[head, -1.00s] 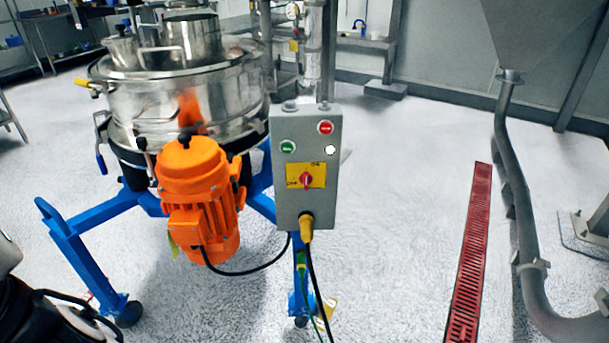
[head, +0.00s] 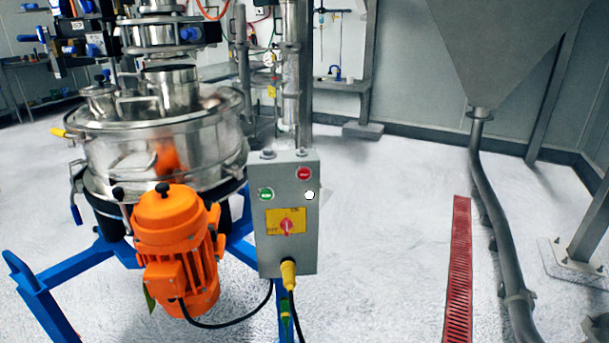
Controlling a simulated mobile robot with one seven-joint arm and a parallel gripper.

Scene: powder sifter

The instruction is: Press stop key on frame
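The grey control box (head: 287,235) is mounted on the blue frame (head: 70,272) of the sifter. The red stop key (head: 304,173) is at the upper right of the box's front face. A green key (head: 266,194) sits to its left, and a small white round element (head: 309,195) is below the red key. A red rotary switch (head: 286,226) on a yellow plate is lower on the face. Nothing covers the red key. My gripper is not in view.
The steel sifter drum (head: 150,145) and an orange motor (head: 177,240) stand left of the box. A yellow plug (head: 288,273) and cables hang below it. Open floor lies to the right, with a red floor grate (head: 458,270), a grey pipe (head: 492,210) and a hopper (head: 500,50).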

